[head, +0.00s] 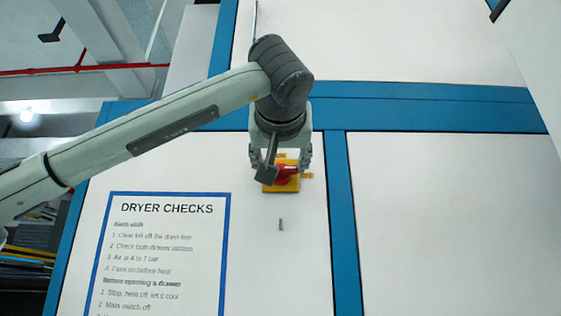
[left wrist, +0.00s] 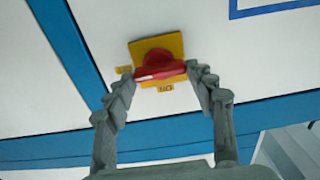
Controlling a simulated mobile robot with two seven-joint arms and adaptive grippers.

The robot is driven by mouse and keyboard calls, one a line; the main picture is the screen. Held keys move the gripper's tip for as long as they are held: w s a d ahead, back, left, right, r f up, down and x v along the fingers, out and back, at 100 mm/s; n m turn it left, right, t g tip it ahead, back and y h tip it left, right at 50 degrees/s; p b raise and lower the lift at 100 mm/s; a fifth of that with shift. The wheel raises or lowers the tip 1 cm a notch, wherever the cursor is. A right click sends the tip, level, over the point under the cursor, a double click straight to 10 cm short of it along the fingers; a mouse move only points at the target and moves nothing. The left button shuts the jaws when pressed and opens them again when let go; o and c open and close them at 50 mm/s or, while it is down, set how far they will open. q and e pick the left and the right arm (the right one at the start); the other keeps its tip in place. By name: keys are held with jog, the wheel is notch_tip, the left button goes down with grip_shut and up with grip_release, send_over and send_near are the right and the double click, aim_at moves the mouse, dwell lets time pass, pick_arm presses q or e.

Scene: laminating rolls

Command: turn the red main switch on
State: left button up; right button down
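The red main switch (head: 286,175) is a rotary handle on a yellow plate (head: 269,188) on the white panel. My left gripper (head: 280,168) is at the switch and hides part of it. In the left wrist view, the red handle (left wrist: 160,71) lies between the left gripper's fingertips (left wrist: 160,69), one at each end, and they appear to touch it. The handle's white-marked end points at the left label (left wrist: 123,69), too small to read. The lower label (left wrist: 166,88) looks like ON upside down. My right gripper is not in view.
A "DRYER CHECKS" sign (head: 160,250) with a blue border is on the panel, lower left of the switch. A small grey pin-like part (head: 281,225) sits below the switch. Blue frame bars (head: 345,220) border the panel. The panel right of them is bare.

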pick_arm(q)
jog(key=c, duration=0.4)
jog(key=shift+n, duration=0.9)
jog(key=shift+a+n, duration=0.1)
jog(key=shift+n, duration=0.8)
jog(key=shift+a+f+n+b, duration=0.15)
jog(key=shift+n+b, duration=1.05)
jog(key=shift+n, duration=2.45)
jog(key=shift+f+n+b, duration=0.1)
jog(key=shift+n+b, duration=1.1)
jog(key=shift+n, duration=2.45)
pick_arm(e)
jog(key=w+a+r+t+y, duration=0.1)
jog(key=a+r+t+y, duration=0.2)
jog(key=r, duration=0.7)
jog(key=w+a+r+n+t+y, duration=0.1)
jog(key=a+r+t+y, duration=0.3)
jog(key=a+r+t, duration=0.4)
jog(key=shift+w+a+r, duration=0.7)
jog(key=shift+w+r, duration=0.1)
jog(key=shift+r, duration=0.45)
